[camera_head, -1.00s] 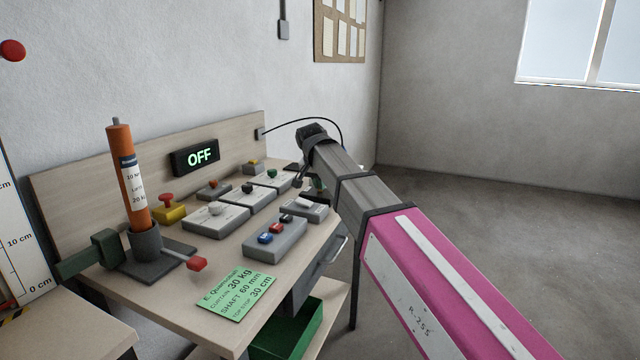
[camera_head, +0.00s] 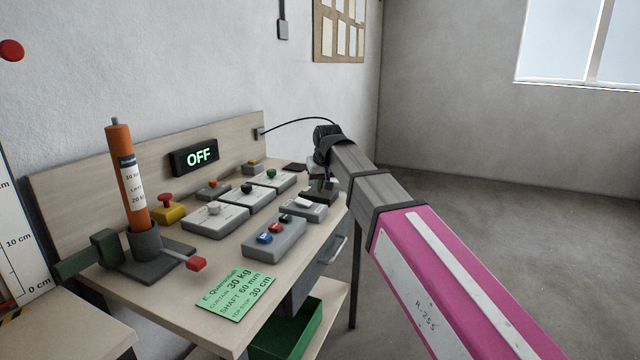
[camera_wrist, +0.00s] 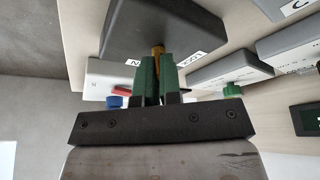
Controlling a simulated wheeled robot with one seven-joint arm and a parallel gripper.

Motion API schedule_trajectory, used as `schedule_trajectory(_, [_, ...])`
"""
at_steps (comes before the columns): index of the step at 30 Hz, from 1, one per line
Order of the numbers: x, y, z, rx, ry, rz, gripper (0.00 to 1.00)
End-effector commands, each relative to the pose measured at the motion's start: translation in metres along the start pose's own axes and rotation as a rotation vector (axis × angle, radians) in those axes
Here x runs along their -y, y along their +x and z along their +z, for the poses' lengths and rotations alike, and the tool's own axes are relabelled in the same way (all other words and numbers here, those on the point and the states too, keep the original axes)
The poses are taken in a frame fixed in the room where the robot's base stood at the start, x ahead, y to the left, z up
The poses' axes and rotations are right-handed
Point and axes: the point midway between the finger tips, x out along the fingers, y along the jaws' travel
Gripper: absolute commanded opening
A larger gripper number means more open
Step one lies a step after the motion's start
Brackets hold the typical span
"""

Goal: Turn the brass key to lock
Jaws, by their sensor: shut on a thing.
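In the wrist view, my gripper (camera_wrist: 158,72) is shut on the brass key (camera_wrist: 157,49); only a small yellow end shows between the green fingertips. The key is at the face of a dark grey lock box (camera_wrist: 165,25). A white label (camera_wrist: 188,60) with partly hidden lettering lies beside the fingers. In the head view, the dark lock box (camera_head: 318,196) stands at the right side of the bench, under my wrist. The key cannot be made out there, and its exact angle is hard to tell.
A lit sign (camera_head: 195,158) reads OFF. Several grey button boxes (camera_head: 275,240) stand close to the lock box on the bench. An orange tube (camera_head: 127,175) stands upright at the left, with a red-ended lever (camera_head: 196,264) low beside it. The floor to the right is clear.

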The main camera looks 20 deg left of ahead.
Motion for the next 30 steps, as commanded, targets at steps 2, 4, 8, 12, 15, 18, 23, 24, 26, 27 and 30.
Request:
schedule_trajectory(2, [-0.0008, -0.0001, -0.0001, 0.0, -0.066, -0.029, 0.0])
schedule_trajectory(4, [-0.0008, -0.0001, -0.0002, 0.0, -0.128, -0.055, 0.0])
schedule_trajectory(8, [-0.0019, 0.0, -0.0006, 0.001, -0.242, -0.102, 0.0])
schedule_trajectory(12, [-0.0025, 0.0001, -0.0012, 0.0, -0.364, -0.152, 0.0])
schedule_trajectory(15, [-0.0025, 0.0002, -0.0014, 0.001, -0.448, -0.187, 0.0])
schedule_trajectory(18, [-0.0029, 0.0003, -0.0017, 0.001, -0.526, -0.219, 0.0])
schedule_trajectory(23, [-0.0036, 0.0003, -0.0021, 0.0, -0.633, -0.263, 0.0])
schedule_trajectory(24, [-0.0036, 0.0003, -0.0021, 0.001, -0.655, -0.273, 0.0])
schedule_trajectory(26, [-0.0037, 0.0003, -0.0021, 0.001, -0.686, -0.285, 0.0])
schedule_trajectory(27, [-0.0037, 0.0004, -0.0021, 0.001, -0.703, -0.292, 0.0])
schedule_trajectory(30, [-0.0036, 0.0004, -0.0022, 0.001, -0.741, -0.307, 0.0])
